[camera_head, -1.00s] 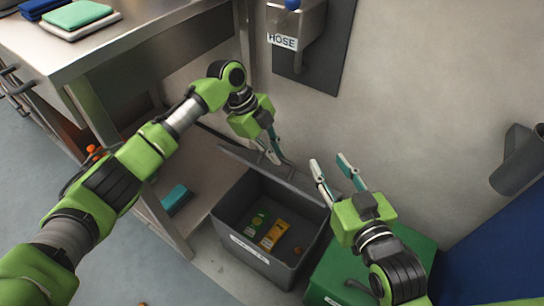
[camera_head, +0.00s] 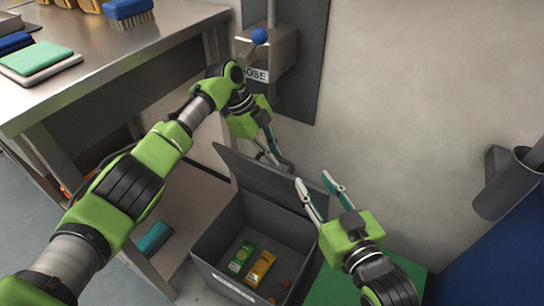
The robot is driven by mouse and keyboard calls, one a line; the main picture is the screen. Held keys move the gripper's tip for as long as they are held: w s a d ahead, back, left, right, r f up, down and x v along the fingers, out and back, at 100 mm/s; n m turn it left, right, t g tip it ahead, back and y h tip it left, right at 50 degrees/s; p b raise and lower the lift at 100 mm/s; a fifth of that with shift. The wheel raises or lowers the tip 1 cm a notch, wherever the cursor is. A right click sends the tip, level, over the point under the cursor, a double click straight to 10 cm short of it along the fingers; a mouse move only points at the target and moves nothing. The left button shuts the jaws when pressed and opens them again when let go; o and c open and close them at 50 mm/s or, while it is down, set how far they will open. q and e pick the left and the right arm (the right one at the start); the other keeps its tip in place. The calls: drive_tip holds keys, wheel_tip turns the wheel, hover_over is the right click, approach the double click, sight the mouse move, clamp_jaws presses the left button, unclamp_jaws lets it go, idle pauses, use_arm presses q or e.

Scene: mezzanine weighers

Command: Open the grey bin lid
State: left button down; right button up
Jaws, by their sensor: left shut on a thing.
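The grey bin (camera_head: 275,228) stands on the floor against the wall, its mouth uncovered. Its grey lid (camera_head: 248,175) is raised and tilted up along the bin's back side. My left gripper (camera_head: 270,156) is at the lid's upper edge, shut on it; the lid partly hides the fingertips. My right gripper (camera_head: 314,182) is open and empty, to the right of the lid, with its fingers spread and pointing up in the picture.
A green carton (camera_head: 241,257) and a yellow carton (camera_head: 261,269) lie inside the bin. A green bin (camera_head: 326,287) stands to its right. A steel bench (camera_head: 150,50) is at left. A hose holder (camera_head: 272,50) and grey cylinder (camera_head: 505,185) are on the wall.

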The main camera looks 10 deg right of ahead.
use_arm(q)
drive_tip(key=shift+s+f, duration=0.1)
drive_tip(key=shift+f, duration=0.25)
drive_tip(key=c, duration=2.1)
unclamp_jaws()
drive_tip(key=shift+c, duration=0.2)
drive_tip(key=shift+f, duration=0.1)
drive_tip(key=shift+r, duration=0.2)
drive_tip(key=shift+r, duration=0.1)
drive_tip(key=v, duration=0.7)
drive_tip(key=shift+w, duration=0.2)
drive_tip(key=shift+r, duration=0.1)
